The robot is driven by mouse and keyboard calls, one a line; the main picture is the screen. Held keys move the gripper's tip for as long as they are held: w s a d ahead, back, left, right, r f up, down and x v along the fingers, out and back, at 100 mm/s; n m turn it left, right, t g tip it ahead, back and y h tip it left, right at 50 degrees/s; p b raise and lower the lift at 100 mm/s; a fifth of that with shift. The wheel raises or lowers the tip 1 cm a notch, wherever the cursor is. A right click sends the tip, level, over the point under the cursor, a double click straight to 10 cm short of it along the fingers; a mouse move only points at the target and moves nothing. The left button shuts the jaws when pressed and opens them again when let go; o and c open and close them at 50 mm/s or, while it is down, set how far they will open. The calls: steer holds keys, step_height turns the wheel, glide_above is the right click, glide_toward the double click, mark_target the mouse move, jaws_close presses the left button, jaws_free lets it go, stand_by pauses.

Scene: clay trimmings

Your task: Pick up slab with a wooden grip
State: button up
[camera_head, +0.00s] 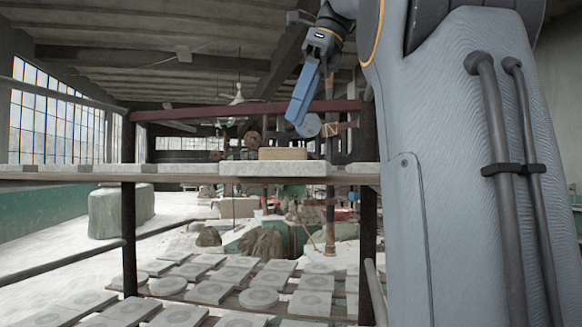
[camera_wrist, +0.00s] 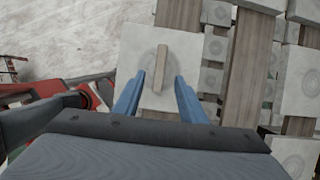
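The slab (camera_head: 250,169) is a pale square block on the shelf board, with a wooden grip (camera_head: 283,154) lying along its top. In the wrist view the slab (camera_wrist: 130,50) shows from above, with its narrow wooden grip (camera_wrist: 161,68) over a round mark. My gripper (camera_head: 297,120) points down above the slab, apart from it, a little right of the grip in the head view. In the wrist view my gripper (camera_wrist: 159,76) has its two blue fingers spread to either side of the grip's near end, with nothing between them touching.
A dark metal rack with a reddish top bar (camera_head: 250,110) surrounds the shelf. Other flat slabs (camera_head: 80,168) lie along the same board to the left. Many round-marked slabs (camera_head: 258,298) lie on lower boards. Wrist view: more slabs (camera_wrist: 300,75) lie to the right.

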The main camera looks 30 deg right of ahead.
steer(key=shift+p+x, duration=0.7)
steer(key=shift+x, duration=2.95)
steer(key=shift+s+d+f, duration=0.1)
steer(key=shift+s, duration=0.05)
steer(key=shift+f, duration=0.25)
jaws_close()
